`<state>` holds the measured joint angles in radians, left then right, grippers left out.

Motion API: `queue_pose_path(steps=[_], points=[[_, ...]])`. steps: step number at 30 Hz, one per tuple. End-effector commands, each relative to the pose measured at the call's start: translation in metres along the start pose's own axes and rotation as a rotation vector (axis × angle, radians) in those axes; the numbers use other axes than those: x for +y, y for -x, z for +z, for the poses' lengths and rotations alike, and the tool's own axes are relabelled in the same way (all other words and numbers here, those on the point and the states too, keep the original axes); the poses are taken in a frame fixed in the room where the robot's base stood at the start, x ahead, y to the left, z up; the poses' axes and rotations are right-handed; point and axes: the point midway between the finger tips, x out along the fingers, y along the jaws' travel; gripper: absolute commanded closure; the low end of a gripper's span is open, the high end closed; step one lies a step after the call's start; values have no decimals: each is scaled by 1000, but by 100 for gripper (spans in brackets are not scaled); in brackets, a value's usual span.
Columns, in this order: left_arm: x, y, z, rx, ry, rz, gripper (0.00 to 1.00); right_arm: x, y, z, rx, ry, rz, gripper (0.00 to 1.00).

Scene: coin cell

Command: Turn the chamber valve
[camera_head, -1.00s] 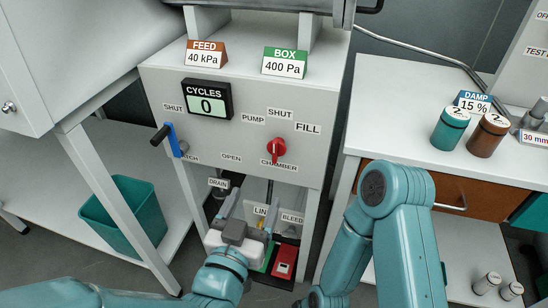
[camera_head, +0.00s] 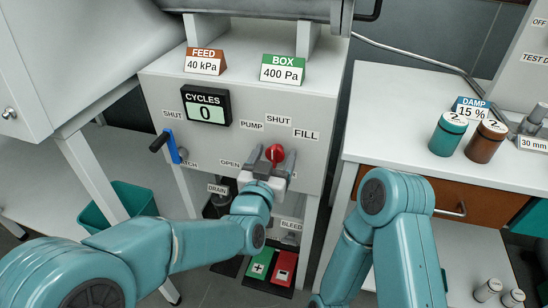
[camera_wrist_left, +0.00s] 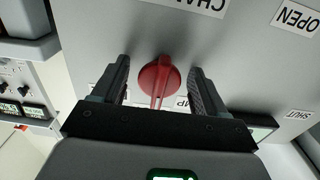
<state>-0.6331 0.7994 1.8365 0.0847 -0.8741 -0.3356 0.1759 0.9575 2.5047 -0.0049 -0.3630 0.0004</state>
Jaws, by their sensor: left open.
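The chamber valve (camera_head: 275,154) is a round red knob with a pointer handle on the light grey panel, among the PUMP, SHUT and FILL labels. In the left wrist view the red knob (camera_wrist_left: 159,82) sits between the two dark fingers, with a gap on both sides. My left gripper (camera_head: 273,163) is open in front of the knob, around its handle and not visibly touching it. The gripper and wrist hide the CHAMBER label in the head view. My right arm shows at the right, but its gripper is not in view.
A blue lever with a black handle (camera_head: 164,143) sticks out of the panel to the left. Below are a green pad (camera_head: 258,264) and a red pad (camera_head: 284,268). The white bench (camera_head: 400,120) at the right holds a teal jar (camera_head: 449,134) and a brown jar (camera_head: 486,139).

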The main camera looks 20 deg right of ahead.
Motion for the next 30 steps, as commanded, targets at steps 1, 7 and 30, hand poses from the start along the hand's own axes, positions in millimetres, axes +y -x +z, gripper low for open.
queue_pose_path(steps=[1,7,30], points=[[0,0,0,0,0,0,27,0,0,0,0,0,0,52],[0,1,0,0,0,0,63,0,0,0,0,0,0,52],[2,1,6,3,295,0,82,18,-46,-2,3,-3,0,52]])
